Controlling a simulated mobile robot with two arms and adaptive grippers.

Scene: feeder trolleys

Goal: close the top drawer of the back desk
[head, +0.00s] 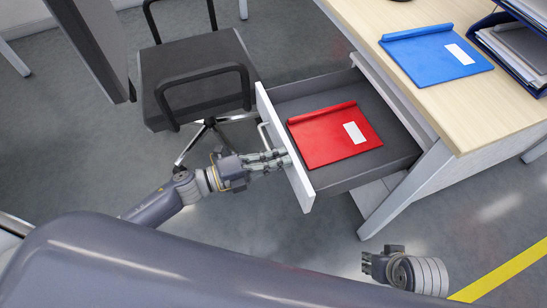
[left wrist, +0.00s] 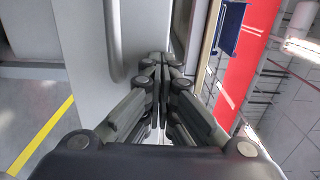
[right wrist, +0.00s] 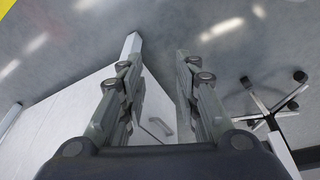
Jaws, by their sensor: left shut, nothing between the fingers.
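The top drawer (head: 370,176) of the desk (head: 455,115) is pulled out, with a dark grey inside and a white front carrying a bar handle (head: 268,138). A red folder (head: 335,136) with a white label lies in it. My left gripper (head: 286,158) is shut and empty, with its fingertips at the outer face of the drawer front, beside the handle; whether they touch it I cannot tell. In the left wrist view the shut fingers (left wrist: 162,62) point along the front panel (left wrist: 88,75). My right gripper (right wrist: 155,65) is open and empty, low near the floor.
A black office chair (head: 195,75) stands left of the drawer. On the desk top lie a blue folder (head: 436,55) and a stacked document tray (head: 515,45). A desk leg (head: 405,190) stands right of the drawer.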

